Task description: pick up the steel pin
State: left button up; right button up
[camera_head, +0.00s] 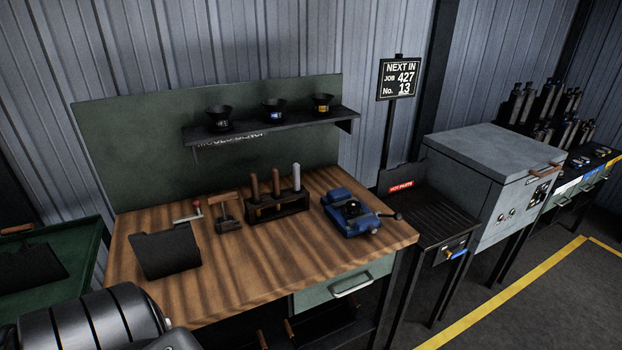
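A pale grey pin (297,177), which looks like the steel pin, stands upright at the right end of a dark rack (279,209) on the wooden workbench (215,286). Two brown rods, a left one (254,187) and a middle one (276,182), stand beside it in the same rack. The pin's lower end is hidden in the rack. Neither of my grippers is in view, and nothing touches the pin.
A blue vice-like device (350,213) sits right of the rack. A wooden-handled tool (227,212) and a dark angled plate (166,252) lie left. A shelf (270,130) with three dark cups overhangs the back. The bench front is clear.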

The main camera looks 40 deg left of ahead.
aim_at(297, 189)
jog(key=i, duration=0.25)
jog(key=u, duration=2.45)
